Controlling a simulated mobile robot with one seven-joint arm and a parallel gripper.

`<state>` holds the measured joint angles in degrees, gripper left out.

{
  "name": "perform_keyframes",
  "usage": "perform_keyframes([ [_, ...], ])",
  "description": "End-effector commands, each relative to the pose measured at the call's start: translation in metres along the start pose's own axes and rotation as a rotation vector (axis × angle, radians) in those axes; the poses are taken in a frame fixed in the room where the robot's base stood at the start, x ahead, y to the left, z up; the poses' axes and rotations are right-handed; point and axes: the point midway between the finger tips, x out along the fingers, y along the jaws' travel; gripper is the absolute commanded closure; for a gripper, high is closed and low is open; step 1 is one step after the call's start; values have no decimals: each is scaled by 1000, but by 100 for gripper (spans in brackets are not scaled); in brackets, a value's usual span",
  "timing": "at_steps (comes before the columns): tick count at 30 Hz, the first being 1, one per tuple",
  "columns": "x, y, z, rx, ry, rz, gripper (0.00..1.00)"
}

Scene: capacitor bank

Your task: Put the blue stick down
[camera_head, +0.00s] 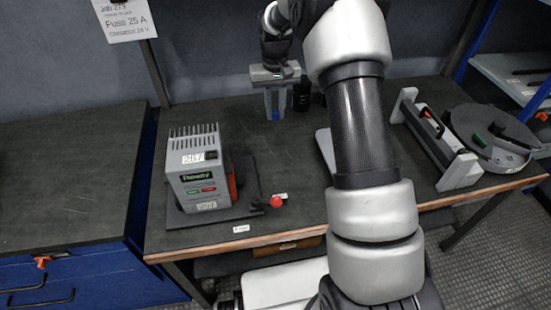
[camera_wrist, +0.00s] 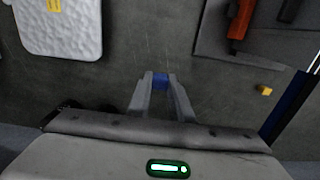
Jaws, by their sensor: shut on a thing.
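My gripper (camera_head: 276,112) hangs fingers-down over the back part of the dark workbench top (camera_head: 255,141). It is shut on the blue stick (camera_head: 276,116), and only a small blue bit of it shows low between the fingers. In the wrist view the blue stick (camera_wrist: 161,82) sits between the two grey fingertips of the gripper (camera_wrist: 160,88), over the dark bench surface. The fingers hide most of the stick. I cannot tell whether its lower end touches the bench.
Black cylinders (camera_head: 302,97) stand just right of my gripper. A grey machine (camera_head: 199,172) with a red-knobbed lever (camera_head: 276,201) stands front left. A handled grey fixture (camera_head: 435,140) and a round device (camera_head: 490,135) are at right. A white pad (camera_wrist: 60,28) lies upper left in the wrist view.

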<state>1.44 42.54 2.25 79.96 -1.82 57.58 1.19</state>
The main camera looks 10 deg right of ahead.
Motion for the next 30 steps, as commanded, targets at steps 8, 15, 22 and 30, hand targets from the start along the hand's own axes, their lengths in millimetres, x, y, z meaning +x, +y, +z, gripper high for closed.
perform_keyframes([
  [8,28,0,-16,0,-1,0,100],
  [15,64,0,-15,0,-2,0,100],
  [22,92,0,-15,0,-2,0,100],
  [30,116,0,-16,0,1,0,100],
])
